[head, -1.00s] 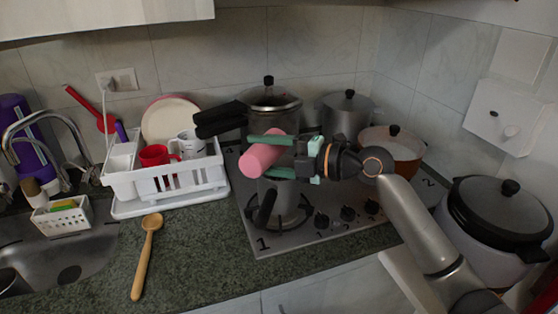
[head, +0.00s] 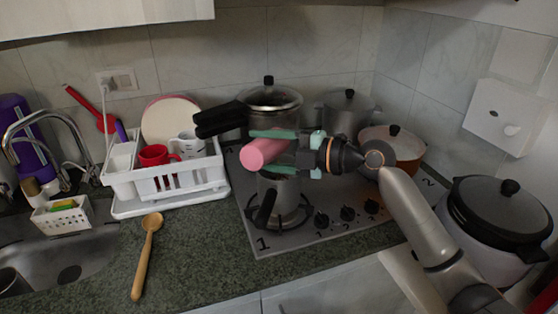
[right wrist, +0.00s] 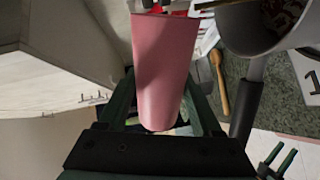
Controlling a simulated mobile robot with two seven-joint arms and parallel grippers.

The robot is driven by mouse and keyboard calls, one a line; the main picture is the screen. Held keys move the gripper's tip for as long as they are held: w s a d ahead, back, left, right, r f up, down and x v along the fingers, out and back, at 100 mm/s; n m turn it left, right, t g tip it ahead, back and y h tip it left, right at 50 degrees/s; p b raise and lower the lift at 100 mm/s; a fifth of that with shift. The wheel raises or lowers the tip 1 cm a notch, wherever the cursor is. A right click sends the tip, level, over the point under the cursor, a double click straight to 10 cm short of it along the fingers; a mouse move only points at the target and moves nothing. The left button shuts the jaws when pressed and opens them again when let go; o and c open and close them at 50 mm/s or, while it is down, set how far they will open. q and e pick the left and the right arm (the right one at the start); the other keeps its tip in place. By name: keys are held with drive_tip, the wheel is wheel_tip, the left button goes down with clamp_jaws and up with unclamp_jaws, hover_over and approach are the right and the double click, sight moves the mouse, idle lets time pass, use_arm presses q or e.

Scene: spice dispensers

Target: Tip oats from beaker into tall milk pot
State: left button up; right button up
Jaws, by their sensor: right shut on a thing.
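The pink beaker (head: 265,152) is clamped in my right gripper (head: 273,151), in the air above the front-left burner. It lies nearly on its side, with one end face towards the head camera. Its mouth and any oats inside are hidden. The tall metal milk pot (head: 285,198) with a black handle stands upright on that burner, just below the gripper, its top partly covered. In the right wrist view the beaker (right wrist: 163,65) lies between the fingers, and the pot (right wrist: 253,38) is at upper right. My left gripper (right wrist: 281,158) appears small at lower right, fingers apart and empty.
A lidded pressure cooker (head: 272,108), a grey pot (head: 347,118) and a copper-coloured pan (head: 400,152) stand behind on the hob. A white dish rack (head: 195,175) is to the left. A wooden spoon (head: 145,258) lies on the counter. A large cooker (head: 500,220) is at right.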

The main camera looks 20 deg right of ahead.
drive_tip(key=shift+w+d+r+m+g+y, duration=0.1)
drive_tip(key=shift+w+d+r+m, duration=0.15)
drive_tip(key=shift+m, duration=0.3)
drive_tip(key=shift+w+d+r+m+g+y, duration=0.1)
drive_tip(key=shift+w+r+m, duration=0.1)
drive_tip(key=shift+r+m, duration=0.3)
drive_tip(key=shift+w+d+r+m+g+y, duration=0.15)
drive_tip(key=shift+w+d+m, duration=0.1)
drive_tip(key=shift+m, duration=0.4)
idle(1.4)
